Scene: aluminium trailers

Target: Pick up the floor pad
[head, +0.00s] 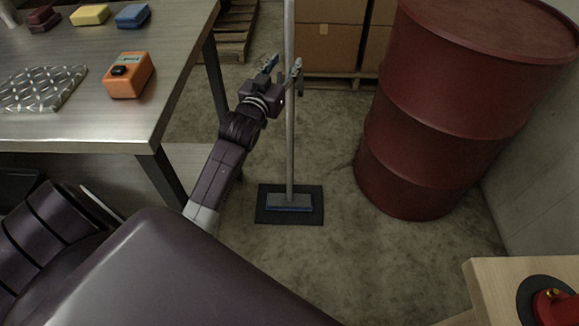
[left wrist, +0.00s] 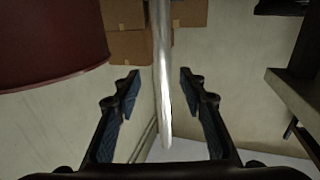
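The floor pad looks like a long-handled tool. Its flat grey and blue head (head: 290,202) rests on a dark square mat (head: 262,213) on the floor, and its pale pole (head: 290,150) stands upright. My left gripper (head: 283,69) is open at the upper part of the pole. In the left wrist view the pole (left wrist: 163,60) runs between the two spread fingers (left wrist: 160,76), with a gap on each side. I cannot tell how deep between the fingers it lies. My right gripper is not in view.
A metal-topped table (head: 100,125) at the left holds an orange meter (head: 128,75), a textured plate (head: 40,88) and small blocks. A red drum (head: 440,110) stands right of the pole. Cardboard boxes (head: 327,45) are behind. A wooden surface (head: 490,285) is at the lower right.

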